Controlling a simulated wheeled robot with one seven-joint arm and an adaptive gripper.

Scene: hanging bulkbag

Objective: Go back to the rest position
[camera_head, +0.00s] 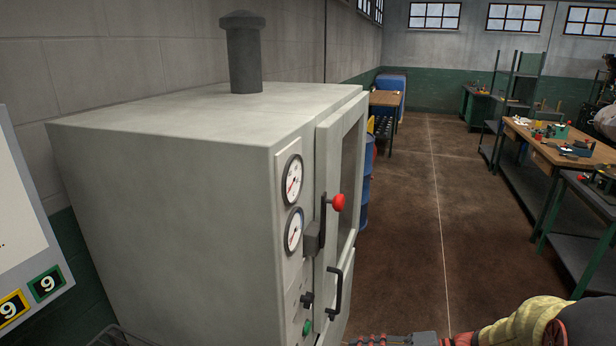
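Parts of what looks like my arm show along the bottom edge at the right: a dark rounded link, a yellowish ribbed sleeve and a grey piece. A red and dark end (375,341), which may be my gripper, is cut off by the bottom edge. Its fingers cannot be made out, nor whether it holds anything. It lies low in the picture, to the right of the grey cabinet (170,200) and apart from its door handle in the picture.
The cabinet, with gauges, a red-knobbed handle (338,202) and a top pipe (243,55), fills the left. A blue drum (365,185) stands behind it. Workbenches (545,150) with tools line the right. A clear floor aisle (430,210) runs between. A numbered board (25,220) is far left.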

